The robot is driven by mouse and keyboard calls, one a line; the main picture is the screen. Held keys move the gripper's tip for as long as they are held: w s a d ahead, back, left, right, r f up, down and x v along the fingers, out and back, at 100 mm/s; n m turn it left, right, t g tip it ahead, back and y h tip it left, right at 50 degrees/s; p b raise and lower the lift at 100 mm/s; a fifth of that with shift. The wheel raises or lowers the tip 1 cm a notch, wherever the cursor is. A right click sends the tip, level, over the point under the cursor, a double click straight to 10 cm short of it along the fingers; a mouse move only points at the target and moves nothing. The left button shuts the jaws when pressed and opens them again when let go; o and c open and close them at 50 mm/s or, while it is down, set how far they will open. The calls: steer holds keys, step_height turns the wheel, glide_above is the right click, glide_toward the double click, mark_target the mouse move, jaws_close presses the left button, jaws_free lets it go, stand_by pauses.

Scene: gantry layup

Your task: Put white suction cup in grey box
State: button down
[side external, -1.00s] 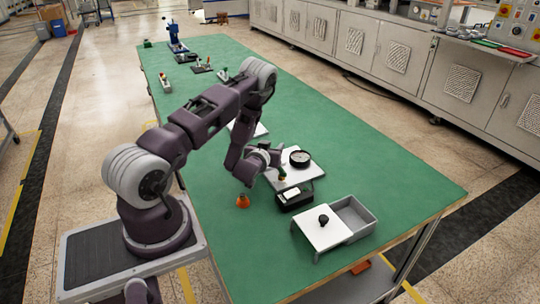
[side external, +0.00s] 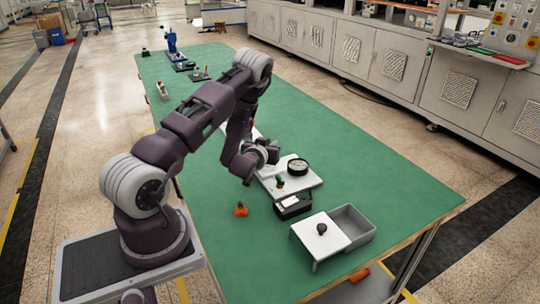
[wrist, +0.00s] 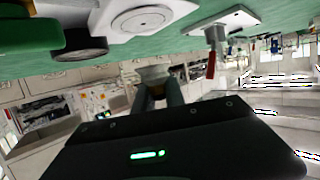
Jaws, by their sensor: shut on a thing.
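My gripper (wrist: 155,92) is shut on a small pale piece (wrist: 153,73), which I take for the white suction cup; only its pale rim shows between the fingertips in the wrist view. In the side view my gripper (side external: 268,153) is above the table, by the far-left edge of a white plate, and the held piece cannot be made out there. The grey box (side external: 368,234) stands open at the table's near right end, well apart from my gripper.
A black round gauge (side external: 297,166) and a green-topped piece (side external: 280,183) are by the white plate (side external: 308,183). A black case (side external: 293,206) lies between them and the box. An orange piece (side external: 241,210) stands left. The table's right side is clear.

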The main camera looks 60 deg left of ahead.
steer(key=w+d+r+m+t+h, duration=0.1)
steer(key=w+d+r+m+h, duration=0.15)
steer(key=d+r, duration=0.35)
steer(key=w+d+r+m+t+h, duration=0.1)
steer(key=w+d+r+t, duration=0.1)
steer(key=w+d+r, duration=0.4)
steer(key=s+d+r+m+t+h, duration=0.1)
steer(key=d+r+m+h, duration=0.3)
steer(key=d, duration=0.5)
steer(key=d+r+m+h, duration=0.1)
steer(key=d+r+h, duration=0.2)
steer(key=d+r, duration=0.45)
steer(key=s+a+f+n+g+y, duration=0.1)
steer(key=s+a+f+n+y, duration=0.25)
steer(key=a+f, duration=0.45)
steer(key=s+a+f+n+g+y, duration=0.2)
steer(key=a+f+y, duration=0.2)
steer(key=a, duration=0.7)
steer(key=s+a+f+n+g+y, duration=0.1)
steer(key=s+a+f+n+y, duration=0.15)
steer(key=a+f, duration=0.55)
steer(key=shift+n+y, duration=0.25)
steer(key=f, duration=0.2)
steer(key=a+f, duration=0.1)
steer(key=f, duration=0.4)
steer(key=shift+w+a+f, duration=0.2)
steer(key=shift+w+a, duration=0.05)
steer(key=shift+f, duration=0.15)
steer(key=c, duration=1.4)
jaws_free()
